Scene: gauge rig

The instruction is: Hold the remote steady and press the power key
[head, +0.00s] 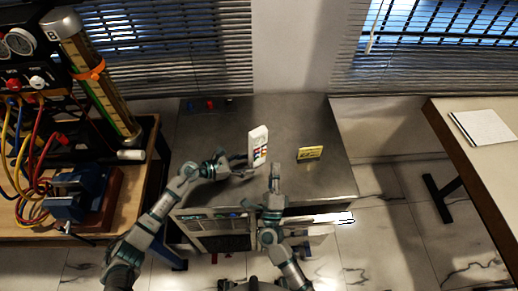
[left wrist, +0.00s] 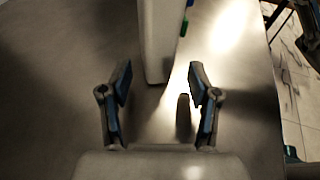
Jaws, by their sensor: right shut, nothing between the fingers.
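The remote (head: 258,146) is white with coloured keys on its face and stands roughly upright over the metal table (head: 225,124). My left gripper (head: 243,167) is at its lower left. In the left wrist view the remote (left wrist: 160,35) shows edge-on, with green and blue keys at its right side. The left fingers (left wrist: 160,84) are open, one on each side of its lower end, with visible gaps. My right gripper (head: 275,170) is shut and empty, just right of and below the remote, apart from it. I cannot make out the power key.
A small yellow sign (head: 309,153) stands on the table to the right. Small red and blue items (head: 209,104) lie at the back left. A bench with a gauge rig (head: 80,90), hoses and a blue vise (head: 80,198) is at the left. The table's back right is clear.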

